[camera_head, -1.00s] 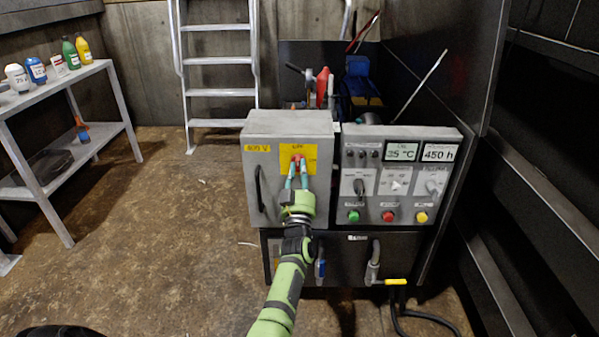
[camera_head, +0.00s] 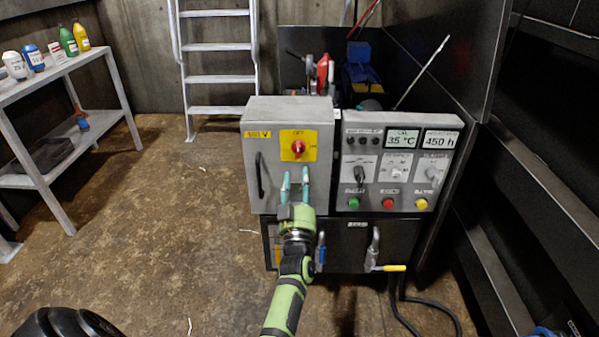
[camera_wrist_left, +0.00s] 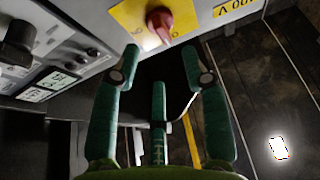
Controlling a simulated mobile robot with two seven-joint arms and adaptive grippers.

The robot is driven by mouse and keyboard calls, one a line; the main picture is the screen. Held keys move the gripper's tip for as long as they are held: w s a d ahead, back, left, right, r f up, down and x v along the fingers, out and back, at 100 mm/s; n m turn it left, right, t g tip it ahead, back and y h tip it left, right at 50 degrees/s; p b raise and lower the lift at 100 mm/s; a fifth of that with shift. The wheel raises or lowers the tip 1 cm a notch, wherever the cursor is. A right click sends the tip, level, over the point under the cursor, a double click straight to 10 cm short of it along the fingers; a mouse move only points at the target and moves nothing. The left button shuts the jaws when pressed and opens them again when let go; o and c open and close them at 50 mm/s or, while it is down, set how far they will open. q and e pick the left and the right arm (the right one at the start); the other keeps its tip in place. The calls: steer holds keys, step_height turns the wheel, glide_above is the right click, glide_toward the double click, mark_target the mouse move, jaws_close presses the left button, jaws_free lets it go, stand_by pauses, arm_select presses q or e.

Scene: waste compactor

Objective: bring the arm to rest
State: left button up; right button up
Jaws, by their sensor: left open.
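My left gripper (camera_head: 295,187) is in front of the grey electrical cabinet (camera_head: 222,190), below the red rotary switch (camera_head: 298,147) on its yellow plate. Its teal fingers are spread and empty. In the left wrist view the open fingers (camera_wrist_left: 160,75) point toward the cabinet, and the red switch (camera_wrist_left: 158,22) shows beyond them, apart from the fingertips. My green and black left arm comes up from the bottom of the head view. My right gripper is not in view.
A control panel (camera_head: 398,164) with displays, knobs and coloured buttons stands right of the cabinet. Below it is a yellow-tipped valve handle (camera_head: 394,268). A shelf (camera_head: 66,69) with bottles stands at left, and a ladder (camera_head: 217,47) at the back. The floor (camera_head: 165,210) left of the cabinet is mostly clear.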

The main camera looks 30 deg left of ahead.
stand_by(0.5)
